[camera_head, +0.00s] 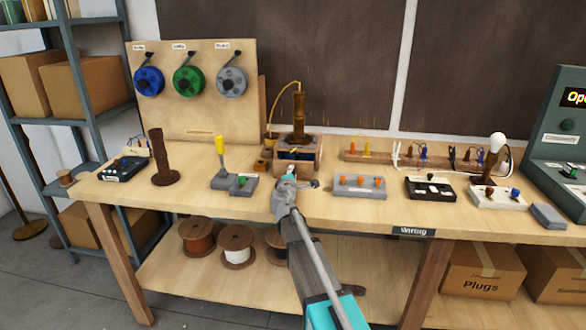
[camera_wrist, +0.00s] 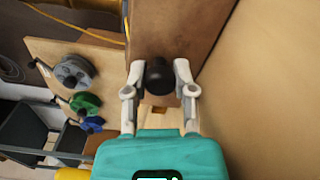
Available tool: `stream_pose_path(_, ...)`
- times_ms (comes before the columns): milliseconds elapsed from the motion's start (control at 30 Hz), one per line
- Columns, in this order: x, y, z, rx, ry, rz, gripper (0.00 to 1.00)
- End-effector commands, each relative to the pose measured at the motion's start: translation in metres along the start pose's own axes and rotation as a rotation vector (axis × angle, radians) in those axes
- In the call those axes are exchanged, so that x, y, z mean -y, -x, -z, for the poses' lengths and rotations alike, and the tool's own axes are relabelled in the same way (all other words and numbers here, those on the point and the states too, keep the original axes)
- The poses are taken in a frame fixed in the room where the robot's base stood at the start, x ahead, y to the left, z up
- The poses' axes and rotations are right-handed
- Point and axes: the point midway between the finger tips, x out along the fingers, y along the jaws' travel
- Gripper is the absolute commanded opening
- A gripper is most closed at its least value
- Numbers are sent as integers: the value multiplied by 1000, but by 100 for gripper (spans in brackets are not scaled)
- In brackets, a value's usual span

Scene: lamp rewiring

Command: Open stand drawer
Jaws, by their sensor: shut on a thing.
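The wooden lamp stand (camera_head: 310,144) sits at the back of the workbench in the head view, with a brown lamp post (camera_head: 298,112) on top. My gripper (camera_head: 291,176) is at its front and hides part of that face. In the wrist view, the wooden drawer front (camera_wrist: 185,30) fills the upper middle, with a dark round knob (camera_wrist: 158,77) on it. My gripper (camera_wrist: 159,84) has one finger on each side of the knob and is shut on it. How far the drawer is out cannot be told.
On the bench, a grey block with a yellow lever (camera_head: 221,160) stands left of my gripper and a grey block with orange knobs (camera_head: 359,186) right of it. Wire spools (camera_head: 237,246) stand on the lower shelf. A yellow cord (camera_head: 280,98) loops beside the lamp post.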

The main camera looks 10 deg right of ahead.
Motion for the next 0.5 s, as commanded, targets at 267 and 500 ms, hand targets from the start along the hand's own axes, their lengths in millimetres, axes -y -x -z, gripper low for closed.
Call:
stream_pose_path(267, 0, 56, -1, 0, 0, 0, 0)
stream_pose_path(500, 0, 62, 0, 0, 0, 0, 0)
